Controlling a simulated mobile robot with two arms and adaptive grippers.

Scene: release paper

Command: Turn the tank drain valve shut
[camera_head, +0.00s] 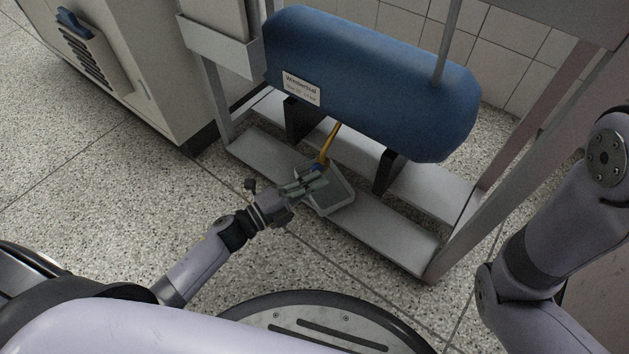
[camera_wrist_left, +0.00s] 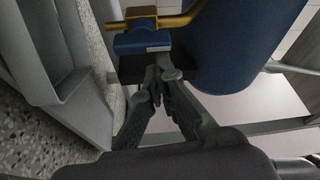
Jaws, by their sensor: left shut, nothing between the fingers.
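The blue tank (camera_head: 370,80) lies on its side in a metal frame, with a white label on its front. A brass drain pipe (camera_head: 329,145) slants down beneath it; the pipe also shows in the left wrist view (camera_wrist_left: 118,29). A blue valve handle (camera_wrist_left: 142,42) sits against the brass fitting. My left gripper (camera_head: 318,174) is below the tank at the lower end of the pipe. In the left wrist view its fingertips (camera_wrist_left: 164,74) are together and empty, close to the handle. I cannot tell whether they touch it. My right gripper is out of view.
A grey tray (camera_head: 343,198) lies under the pipe on the frame's lower shelf (camera_head: 385,236). Dark supports (camera_head: 391,172) stand beneath the tank. A pale cabinet (camera_head: 160,60) stands at the left. The speckled floor (camera_head: 75,180) is clear at the left.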

